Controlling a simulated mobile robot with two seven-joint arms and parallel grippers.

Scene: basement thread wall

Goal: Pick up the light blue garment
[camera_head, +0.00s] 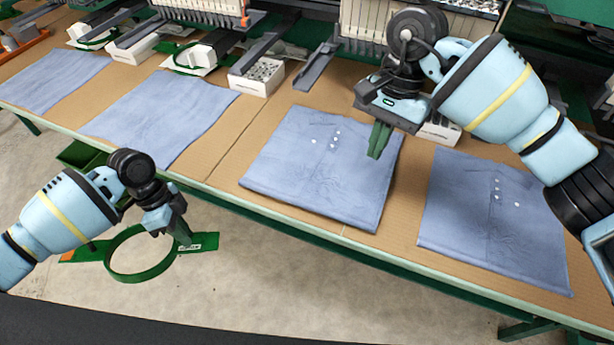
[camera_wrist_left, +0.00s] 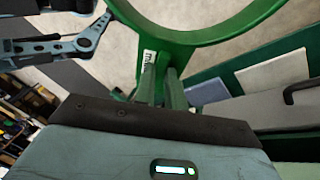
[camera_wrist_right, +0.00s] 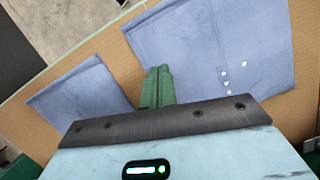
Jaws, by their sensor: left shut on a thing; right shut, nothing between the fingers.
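Several light blue garments lie flat on the long table. One garment (camera_head: 320,170) with white dots lies at the middle; another dotted garment (camera_head: 495,215) lies to its right. Two plainer garments (camera_head: 165,112) and (camera_head: 55,78) lie to the left. My right gripper (camera_head: 376,142) is shut and empty above the right part of the middle garment. In the right wrist view its closed fingers (camera_wrist_right: 158,85) are between two garments. My left gripper (camera_head: 186,236) is shut on a green hoop (camera_head: 142,276), held in front of the table; it also shows in the left wrist view (camera_wrist_left: 215,40).
Embroidery machines (camera_head: 205,10) stand along the back of the table (camera_head: 225,160). A white box of small parts (camera_head: 258,76) stands behind the garments. Bare tabletop strips separate the garments. Green bins (camera_head: 78,155) sit below the table's left front edge.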

